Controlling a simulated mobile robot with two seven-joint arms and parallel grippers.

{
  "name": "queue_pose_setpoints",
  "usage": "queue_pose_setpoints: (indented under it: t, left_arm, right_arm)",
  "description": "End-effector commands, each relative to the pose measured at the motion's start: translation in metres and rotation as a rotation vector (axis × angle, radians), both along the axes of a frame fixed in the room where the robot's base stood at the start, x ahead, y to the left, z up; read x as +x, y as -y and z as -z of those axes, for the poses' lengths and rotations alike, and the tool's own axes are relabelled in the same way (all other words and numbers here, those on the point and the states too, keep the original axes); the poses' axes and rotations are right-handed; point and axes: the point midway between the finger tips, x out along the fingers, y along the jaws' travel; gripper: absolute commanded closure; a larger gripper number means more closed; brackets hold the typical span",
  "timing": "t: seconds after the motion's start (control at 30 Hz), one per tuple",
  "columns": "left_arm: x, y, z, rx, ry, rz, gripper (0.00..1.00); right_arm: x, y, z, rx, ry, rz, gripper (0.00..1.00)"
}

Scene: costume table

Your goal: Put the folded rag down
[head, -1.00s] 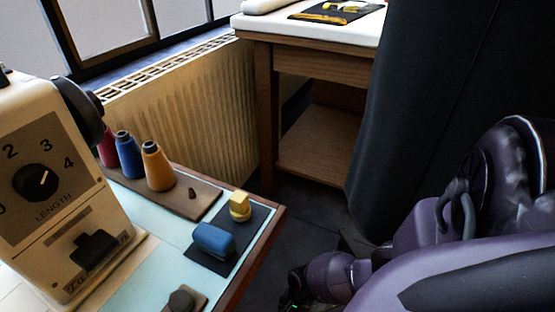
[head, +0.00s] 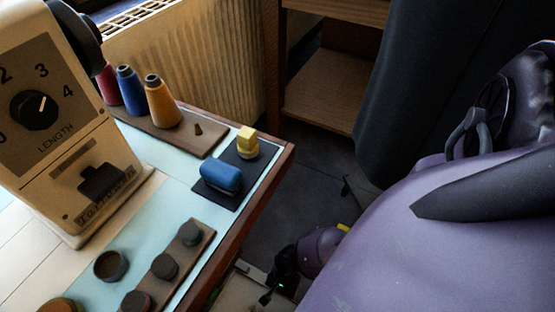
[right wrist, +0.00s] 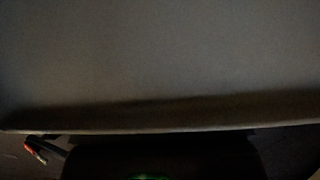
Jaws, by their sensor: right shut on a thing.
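My right gripper (head: 267,296) is low at the bottom middle of the head view, beside the table's right edge and below the tabletop. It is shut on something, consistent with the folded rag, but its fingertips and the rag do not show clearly. A plain grey surface (right wrist: 160,60) fills most of the right wrist view, very close and dark. I cannot tell whether it is cloth or furniture. My left gripper is not in view.
A dark curtain (head: 430,90) hangs right of a wooden shelf (head: 320,103).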

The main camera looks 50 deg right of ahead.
Motion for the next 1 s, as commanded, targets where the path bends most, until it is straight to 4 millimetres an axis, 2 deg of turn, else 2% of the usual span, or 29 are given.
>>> queue_pose_setpoints:
  t: [0.03, 0.1, 0.57, 0.6, 0.73, 1.0]
  left_arm:
    - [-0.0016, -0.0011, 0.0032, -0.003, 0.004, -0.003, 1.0]
    - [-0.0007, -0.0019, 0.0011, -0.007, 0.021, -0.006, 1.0]
    - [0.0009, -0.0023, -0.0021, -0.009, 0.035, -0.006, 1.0]
    - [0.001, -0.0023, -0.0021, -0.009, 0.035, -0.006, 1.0]
    - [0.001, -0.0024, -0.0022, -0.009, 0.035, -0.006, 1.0]
    - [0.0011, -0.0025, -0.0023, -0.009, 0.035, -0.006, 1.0]
  right_arm:
    - [-0.0051, 0.0, 0.0089, 0.0, -0.008, 0.0, 0.55]
    - [-0.0029, -0.0002, 0.0112, 0.0, -0.005, 0.0, 0.55]
    - [0.0015, 0.0003, 0.013, 0.0, 0.002, 0.001, 0.55]
    - [0.0014, 0.0007, 0.0126, -0.001, 0.002, 0.0, 0.27]
    - [0.0014, 0.0005, 0.0125, 0.0, 0.002, 0.0, 0.08]
    - [0.0013, 0.0005, 0.0123, 0.0, 0.002, 0.0, 0.08]
